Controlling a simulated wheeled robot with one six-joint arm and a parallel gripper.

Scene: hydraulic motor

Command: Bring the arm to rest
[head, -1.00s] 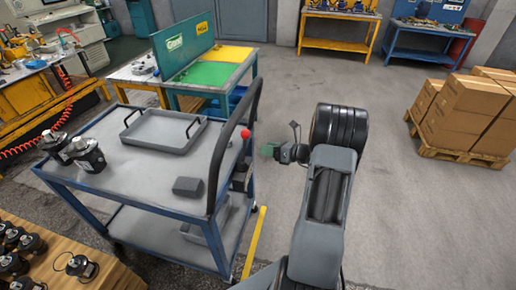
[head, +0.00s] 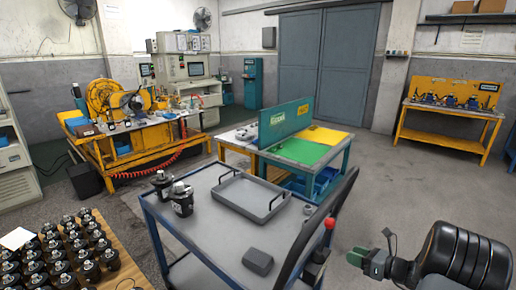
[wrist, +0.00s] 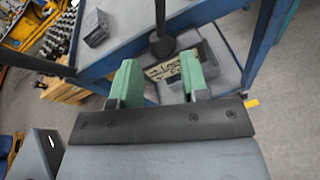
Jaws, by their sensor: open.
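My gripper (head: 360,258) shows at the lower right of the head view, to the right of the cart, with my dark arm behind it. In the wrist view its two green fingers (wrist: 157,85) stand well apart with nothing held between them. Beyond the fingers lie the blue cart frame and its lower shelf, where a grey box with a pale label (wrist: 172,68) sits. The gripper appears apart from the cart.
The blue-framed cart (head: 215,258) carries a grey tray (head: 228,207), a small dark block (head: 257,261) and two motors (head: 181,199). A pallet of several motors (head: 70,255) stands at the lower left. Open floor (head: 400,195) lies right of the cart.

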